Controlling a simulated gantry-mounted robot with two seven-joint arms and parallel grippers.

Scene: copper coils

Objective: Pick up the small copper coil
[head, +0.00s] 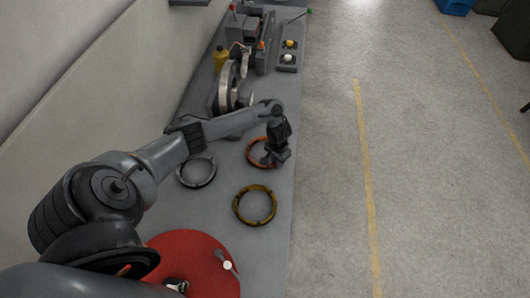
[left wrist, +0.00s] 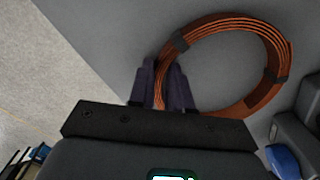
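The copper coil (head: 251,156) is an orange ring on the grey table, partly hidden behind my left gripper (head: 277,158) in the head view. In the left wrist view the coil (left wrist: 272,95) is a bundle of copper turns with dark bands. The left gripper (left wrist: 160,88) has its two dark fingers close together, one on each side of the coil's near-left part, with copper filling the narrow gap. The fingers look shut on the coil, which seems to be at table level. My right gripper is not in view.
A brass-yellow ring (head: 238,207) and a grey ring (head: 200,186) lie nearby on the table (head: 277,225). A red round object (head: 195,255) is at the front. A metal wheel (head: 228,86) and a yellow bottle (head: 221,59) stand farther back. Open floor lies to the right.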

